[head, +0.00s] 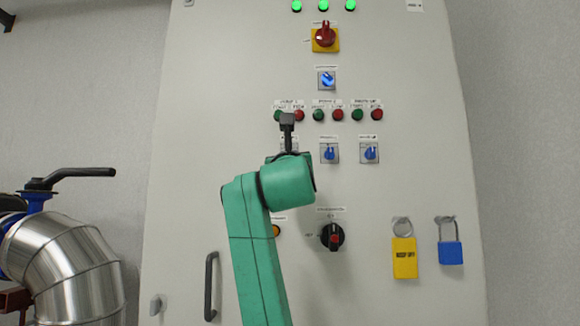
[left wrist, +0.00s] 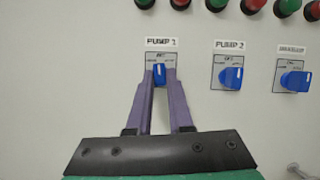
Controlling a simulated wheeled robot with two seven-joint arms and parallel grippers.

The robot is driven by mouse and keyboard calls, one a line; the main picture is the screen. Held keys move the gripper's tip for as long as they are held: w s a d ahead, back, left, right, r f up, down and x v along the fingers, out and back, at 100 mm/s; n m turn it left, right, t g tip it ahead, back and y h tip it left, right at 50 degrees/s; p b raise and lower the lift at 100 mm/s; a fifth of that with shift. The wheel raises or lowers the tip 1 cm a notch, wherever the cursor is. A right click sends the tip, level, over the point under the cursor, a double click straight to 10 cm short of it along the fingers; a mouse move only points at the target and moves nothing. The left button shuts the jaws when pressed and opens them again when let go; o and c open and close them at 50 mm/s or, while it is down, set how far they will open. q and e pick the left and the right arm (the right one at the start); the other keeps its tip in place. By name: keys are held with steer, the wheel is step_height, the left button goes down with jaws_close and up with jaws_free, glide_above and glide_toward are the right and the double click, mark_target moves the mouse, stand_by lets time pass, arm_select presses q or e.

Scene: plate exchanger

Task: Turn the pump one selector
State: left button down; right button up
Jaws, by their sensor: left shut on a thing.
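The pump one selector is a small blue knob (left wrist: 159,74) on a square plate under a "PUMP 1" label in the left wrist view. Its handle looks about upright. My left gripper (left wrist: 159,82) has its two purple fingers closed on either side of the knob. In the head view my green left arm reaches up to the panel, and the wrist and gripper hide most of the pump one selector. My right gripper is not in view.
To the right are the pump two selector (left wrist: 231,78) and a third blue selector (left wrist: 295,81). Green and red buttons sit above. Lower on the cabinet (head: 200,120) are a black-red rotary switch (head: 333,237), a yellow tag (head: 404,258), a blue padlock (head: 450,252) and a door handle (head: 210,286).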

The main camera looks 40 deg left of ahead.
arm_select(q)
steer(key=shift+s+m+t+b, duration=0.15)
steer(key=shift+m+t+b, duration=0.15)
steer(key=shift+m, duration=0.6)
steer(key=shift+r+h, duration=0.15)
steer(key=shift+h, duration=0.25)
steer(key=c, duration=0.8)
jaws_free()
steer(key=b+v, duration=0.8)
steer(key=v, duration=0.6)
steer(key=shift+s+d+f+b, duration=0.15)
steer(key=shift+s+f+b, duration=0.1)
steer(key=shift+b, duration=0.1)
